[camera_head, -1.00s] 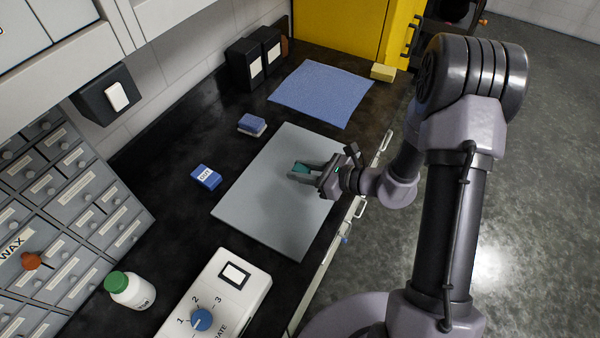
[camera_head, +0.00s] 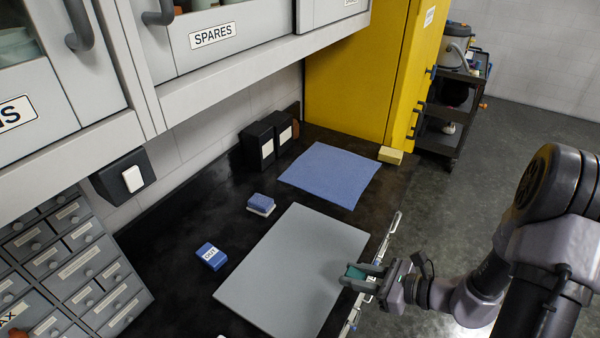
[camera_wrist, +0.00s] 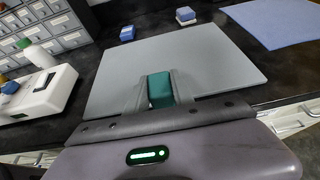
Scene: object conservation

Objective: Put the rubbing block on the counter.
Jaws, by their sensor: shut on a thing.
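My gripper (camera_head: 362,279) is shut on a small teal block (camera_head: 354,272), which I take to be the rubbing block. The block also shows between the fingers in the wrist view (camera_wrist: 160,90). In the head view the gripper is at the right front edge of the grey board (camera_head: 290,262), which lies on the black counter (camera_head: 172,262). The block appears above the board's near edge; I cannot tell the height exactly.
A blue labelled box (camera_head: 212,256) and a blue-and-white block (camera_head: 261,204) lie left of the board. A blue cloth (camera_head: 330,174) and a yellow block (camera_head: 390,155) lie beyond it. A white device (camera_wrist: 40,97) stands at the left. Cabinets (camera_head: 225,35) overhang the counter.

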